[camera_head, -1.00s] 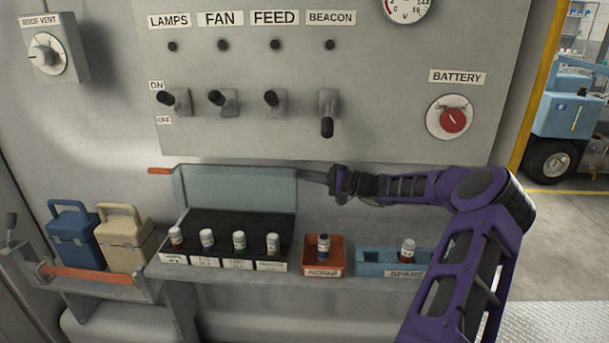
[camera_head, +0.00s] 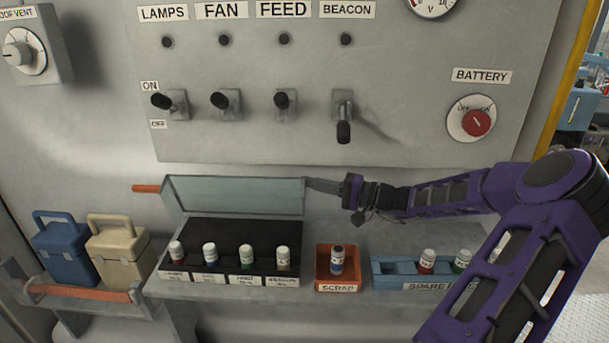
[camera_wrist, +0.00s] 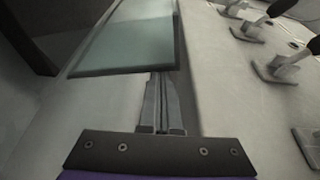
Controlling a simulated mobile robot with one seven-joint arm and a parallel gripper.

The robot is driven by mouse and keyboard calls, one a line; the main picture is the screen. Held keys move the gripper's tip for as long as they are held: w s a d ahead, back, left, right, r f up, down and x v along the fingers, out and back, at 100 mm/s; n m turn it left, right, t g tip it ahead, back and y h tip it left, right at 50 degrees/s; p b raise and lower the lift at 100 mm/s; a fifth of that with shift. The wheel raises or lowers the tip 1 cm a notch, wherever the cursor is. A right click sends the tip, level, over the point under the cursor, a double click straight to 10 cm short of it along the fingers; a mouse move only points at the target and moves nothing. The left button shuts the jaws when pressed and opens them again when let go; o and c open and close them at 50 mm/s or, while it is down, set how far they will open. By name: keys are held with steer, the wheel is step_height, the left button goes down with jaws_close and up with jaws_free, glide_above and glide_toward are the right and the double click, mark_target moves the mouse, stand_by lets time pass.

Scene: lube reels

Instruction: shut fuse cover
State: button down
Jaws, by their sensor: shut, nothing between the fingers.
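The fuse cover (camera_head: 235,196) is a pale blue-grey panel with a frame. It stands raised along the back of the black fuse box (camera_head: 230,234), so the box is open. An orange handle (camera_head: 146,188) sticks out at the cover's left end. Several capped fuses stand in a row along the box's front. My gripper (camera_head: 322,186) is shut and empty, its fingertips at the cover's right edge. In the wrist view the shut fingers (camera_wrist: 162,95) point at the cover (camera_wrist: 130,38), close to its near edge. I cannot tell whether they touch it.
An orange scrap tray (camera_head: 336,287) and a blue spare tray (camera_head: 400,276) with fuses stand to the right on the shelf. Blue (camera_head: 65,250) and cream (camera_head: 118,250) boxes stand at left. Switches, including the lowered beacon switch (camera_head: 344,130), project from the panel above.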

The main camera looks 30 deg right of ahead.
steer(key=shift+s+a+f+n+t+y, duration=0.1)
steer(key=shift+s+a+f+n+y, duration=0.15)
steer(key=shift+s+a+f+n, duration=1.05)
steer(key=shift+s+a+f+n+t+y, duration=0.1)
steer(key=shift+s+a+f+n+y, duration=0.15)
steer(key=shift+s+a+f, duration=2)
steer(key=shift+s+a+f+n+t+y, duration=0.2)
steer(key=shift+s+a+n, duration=0.7)
steer(key=shift+s, duration=1.95)
steer(key=shift+a+f, duration=0.2)
steer(key=shift+s+d, duration=0.1)
steer(key=v, duration=1.1)
steer(key=r+v, duration=0.1)
steer(key=v, duration=0.5)
steer(key=shift+d+f+p, duration=0.1)
steer(key=shift+d+p, duration=0.05)
steer(key=shift+p, duration=0.25)
